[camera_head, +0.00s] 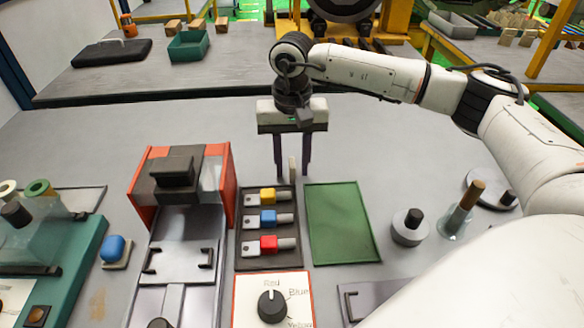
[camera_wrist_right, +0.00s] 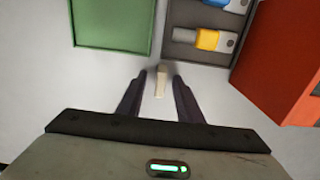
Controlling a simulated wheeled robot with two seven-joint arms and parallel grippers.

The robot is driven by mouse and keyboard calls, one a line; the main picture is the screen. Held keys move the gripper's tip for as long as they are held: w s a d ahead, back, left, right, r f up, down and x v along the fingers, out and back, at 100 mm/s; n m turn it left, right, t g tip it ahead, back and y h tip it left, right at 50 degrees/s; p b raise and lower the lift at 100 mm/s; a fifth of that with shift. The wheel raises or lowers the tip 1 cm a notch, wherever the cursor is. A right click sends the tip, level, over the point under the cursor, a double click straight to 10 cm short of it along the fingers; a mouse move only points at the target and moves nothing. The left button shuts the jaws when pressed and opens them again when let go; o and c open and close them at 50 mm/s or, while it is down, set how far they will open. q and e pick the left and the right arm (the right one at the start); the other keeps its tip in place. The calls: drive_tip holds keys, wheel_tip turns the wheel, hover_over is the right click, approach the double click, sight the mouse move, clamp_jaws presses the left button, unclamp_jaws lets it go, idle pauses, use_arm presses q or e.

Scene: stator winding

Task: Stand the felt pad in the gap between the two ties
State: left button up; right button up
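A small beige upright piece (camera_head: 292,169), which looks like the felt pad, stands on the grey table just behind the dark tray of coloured parts. It also shows in the right wrist view (camera_wrist_right: 160,84). My right gripper (camera_head: 292,172) points down over it and is open. Its two dark fingers (camera_wrist_right: 158,88) are on either side of the piece, with a gap on both sides, so they do not touch it. I cannot make out two ties in these views. My left gripper is not in view.
The dark tray (camera_head: 240,236) holds yellow, blue and red parts. A green mat (camera_head: 340,222) lies to its right and an orange-sided fixture (camera_head: 220,168) to its left. A dial box (camera_head: 249,311) stands in front. Grey table around the beige piece is clear.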

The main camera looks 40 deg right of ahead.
clamp_jaws()
idle(0.3)
